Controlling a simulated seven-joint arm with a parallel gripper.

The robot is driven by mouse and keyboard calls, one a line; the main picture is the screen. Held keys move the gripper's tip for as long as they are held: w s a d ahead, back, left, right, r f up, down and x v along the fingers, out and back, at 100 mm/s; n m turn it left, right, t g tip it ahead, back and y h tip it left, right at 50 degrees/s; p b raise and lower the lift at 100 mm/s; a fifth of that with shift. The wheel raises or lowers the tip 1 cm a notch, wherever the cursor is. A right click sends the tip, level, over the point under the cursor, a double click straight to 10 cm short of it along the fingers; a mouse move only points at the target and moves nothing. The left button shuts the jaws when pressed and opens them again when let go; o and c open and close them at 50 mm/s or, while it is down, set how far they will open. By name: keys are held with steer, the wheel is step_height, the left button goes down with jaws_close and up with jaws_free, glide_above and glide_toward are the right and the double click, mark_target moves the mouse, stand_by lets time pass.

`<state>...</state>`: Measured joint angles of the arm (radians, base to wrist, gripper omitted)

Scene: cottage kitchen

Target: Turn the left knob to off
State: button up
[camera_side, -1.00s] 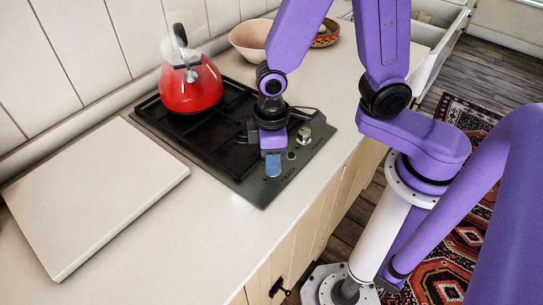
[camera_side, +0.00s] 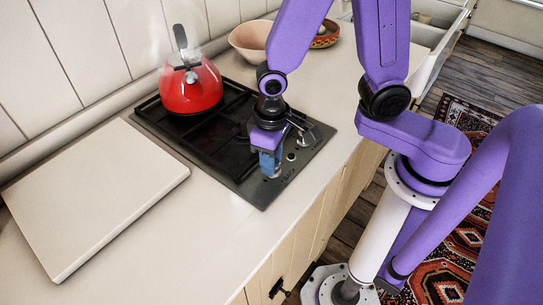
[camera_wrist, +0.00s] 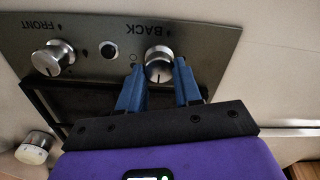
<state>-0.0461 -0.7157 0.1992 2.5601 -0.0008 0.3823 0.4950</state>
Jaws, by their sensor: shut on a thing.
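The left knob (camera_wrist: 158,58), silver and round beside the label BACK, sits on the hob's dark control panel. A dark line on its face points down in the wrist view. My gripper (camera_side: 270,164) is over it at the panel's near left, with its two blue fingers on either side of it. It is shut on the knob, as the wrist view shows (camera_wrist: 159,68). In the side view the fingers mostly hide this knob. The other knob (camera_wrist: 55,57), by the label FRONT, stands free.
A black button (camera_wrist: 108,50) sits between the knobs. A red kettle (camera_side: 191,88) stands at the back of the hob, giving off steam. A pale board (camera_side: 95,190) lies left of it. A pink bowl (camera_side: 250,38) and a patterned bowl (camera_side: 326,36) are behind.

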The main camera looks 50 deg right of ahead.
steer(key=o, duration=1)
steer(key=shift+o, duration=0.2)
step_height(320, 180, up, 17)
steer(key=shift+r, duration=0.2)
steer(key=s+d+f+n, duration=0.6)
steer(key=s+d+n, duration=0.3)
steer(key=s, duration=0.3)
steer(key=shift+d+f+n, duration=0.25)
steer(key=shift+d+n, duration=0.05)
steer(key=shift+d, duration=0.05)
